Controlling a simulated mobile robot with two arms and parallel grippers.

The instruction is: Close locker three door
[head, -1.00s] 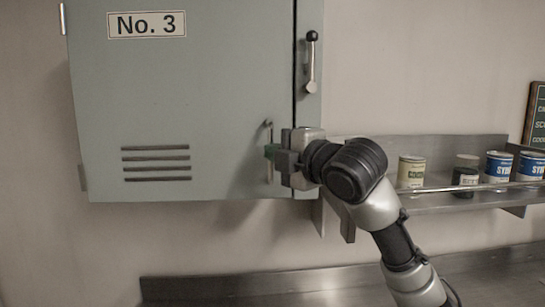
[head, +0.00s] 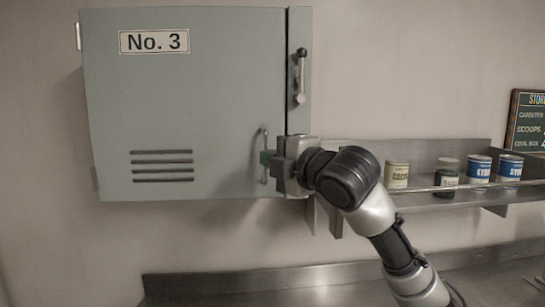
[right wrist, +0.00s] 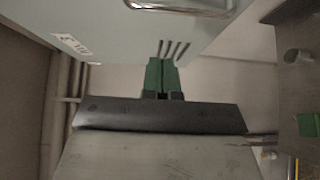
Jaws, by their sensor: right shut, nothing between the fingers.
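The grey-green locker three door (head: 210,100), marked "No. 3", stands close to the locker frame, with a dark gap along its right edge. A vertical bar handle (head: 264,140) is at its lower right. A lever latch (head: 300,75) with a black knob is on the frame, right of the gap. My right gripper (head: 266,158) is at the door's lower right edge, by the handle; I cannot tell whether it touches. In the right wrist view its green fingers (right wrist: 162,75) are together and empty, with the door (right wrist: 125,35) beyond them.
A metal shelf (head: 420,203) to the right holds several cans and jars, close behind my right forearm. A steel counter (head: 240,283) runs below, and a dark sign (head: 527,120) hangs at far right. The wall left of the locker is clear.

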